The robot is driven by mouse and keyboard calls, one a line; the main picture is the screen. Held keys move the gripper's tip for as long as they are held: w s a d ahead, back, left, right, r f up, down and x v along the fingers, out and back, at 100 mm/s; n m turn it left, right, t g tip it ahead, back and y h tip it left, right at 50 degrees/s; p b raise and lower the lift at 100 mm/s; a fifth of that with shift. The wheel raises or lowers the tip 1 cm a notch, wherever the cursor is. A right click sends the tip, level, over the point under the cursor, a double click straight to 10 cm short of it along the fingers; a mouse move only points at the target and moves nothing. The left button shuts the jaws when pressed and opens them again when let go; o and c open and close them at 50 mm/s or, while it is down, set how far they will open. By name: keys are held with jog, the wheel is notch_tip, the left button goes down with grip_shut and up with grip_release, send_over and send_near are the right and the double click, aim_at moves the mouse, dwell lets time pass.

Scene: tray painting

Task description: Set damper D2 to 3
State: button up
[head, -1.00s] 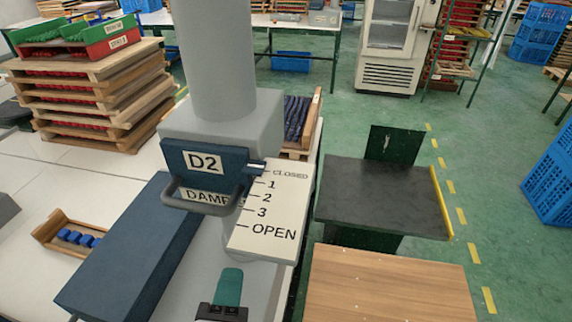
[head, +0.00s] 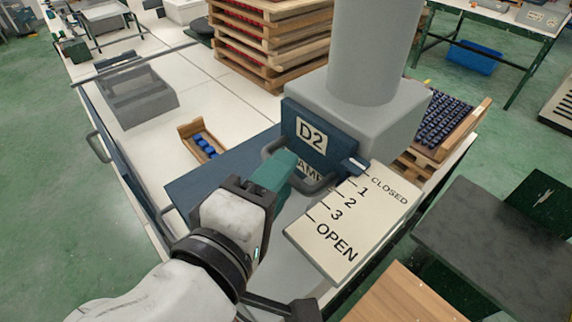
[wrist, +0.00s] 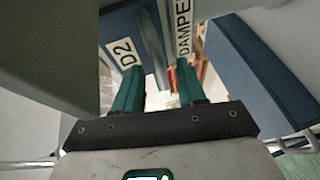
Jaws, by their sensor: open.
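Damper D2 is a dark blue plate (head: 304,130) with a grey loop handle (head: 318,185), on a grey housing under a thick pipe. Its pointer (head: 357,166) stands at the CLOSED mark of the white scale (head: 352,222), which reads CLOSED, 1, 2, 3, OPEN. My gripper (head: 284,166) has teal fingers and is at the handle's left part. In the wrist view my gripper (wrist: 158,75) is open, and the handle's grey bar (wrist: 151,48) shows between the finger lines. I cannot tell whether the fingers touch it.
A dark blue slab (head: 215,185) lies left of the damper. A small wooden tray with blue pieces (head: 201,143) sits behind it. Stacked wooden trays (head: 262,40) stand at the back. A dark panel (head: 470,245) is at the right.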

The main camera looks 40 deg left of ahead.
jog(key=shift+x, duration=1.15)
jog(key=shift+c, duration=0.4)
grip_shut()
jog(key=shift+s, duration=0.15)
